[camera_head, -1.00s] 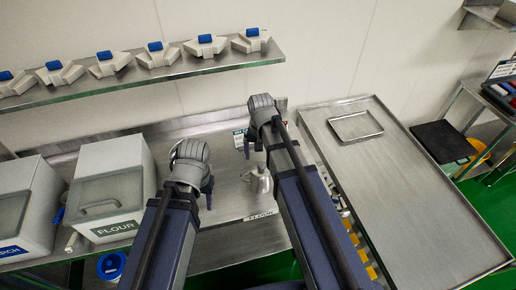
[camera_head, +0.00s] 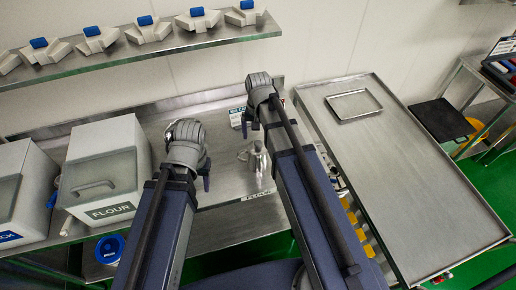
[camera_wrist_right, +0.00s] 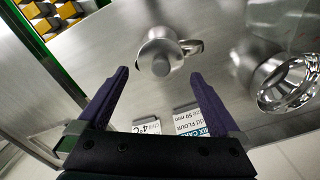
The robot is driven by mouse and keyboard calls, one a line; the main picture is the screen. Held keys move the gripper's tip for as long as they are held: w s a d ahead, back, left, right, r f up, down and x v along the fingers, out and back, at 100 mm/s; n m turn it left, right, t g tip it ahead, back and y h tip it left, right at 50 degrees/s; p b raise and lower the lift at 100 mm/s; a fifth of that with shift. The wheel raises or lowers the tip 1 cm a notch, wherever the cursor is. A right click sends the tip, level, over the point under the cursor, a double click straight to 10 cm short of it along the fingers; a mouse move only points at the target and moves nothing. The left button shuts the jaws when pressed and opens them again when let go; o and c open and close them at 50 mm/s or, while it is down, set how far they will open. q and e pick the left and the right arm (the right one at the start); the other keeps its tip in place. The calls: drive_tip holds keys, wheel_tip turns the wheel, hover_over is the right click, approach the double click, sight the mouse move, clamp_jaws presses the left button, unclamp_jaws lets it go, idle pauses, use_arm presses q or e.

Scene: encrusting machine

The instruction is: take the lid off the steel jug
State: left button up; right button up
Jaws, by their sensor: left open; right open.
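The steel jug (camera_head: 257,162) stands on the steel counter, close to my right arm, which partly hides it in the head view. The right wrist view shows the jug (camera_wrist_right: 158,46) from above, with its handle to the right. A round grey knob, part of the lid (camera_wrist_right: 161,67), is on top. My right gripper (camera_wrist_right: 159,76) is open and empty; its fingertips are on either side of the knob in the picture, and I cannot tell the height gap. My left gripper (camera_head: 206,176) is open, to the left of the jug and apart from it.
White flour bin (camera_head: 104,168) stands left on the counter. A printed card (camera_wrist_right: 188,125) lies near my right gripper. A shiny round metal piece (camera_wrist_right: 275,80) is right in the wrist view. A steel table (camera_head: 405,175) with a shallow tray (camera_head: 354,105) is at right. A shelf (camera_head: 150,48) runs above.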

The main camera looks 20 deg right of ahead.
sight(258, 142)
wheel_tip(258, 142, down, 5)
drive_tip(key=b, duration=0.4)
drive_tip(key=shift+w+r, duration=0.1)
drive_tip(key=shift+r, duration=0.2)
drive_tip(key=shift+c, duration=0.4)
drive_tip(key=c, duration=0.9)
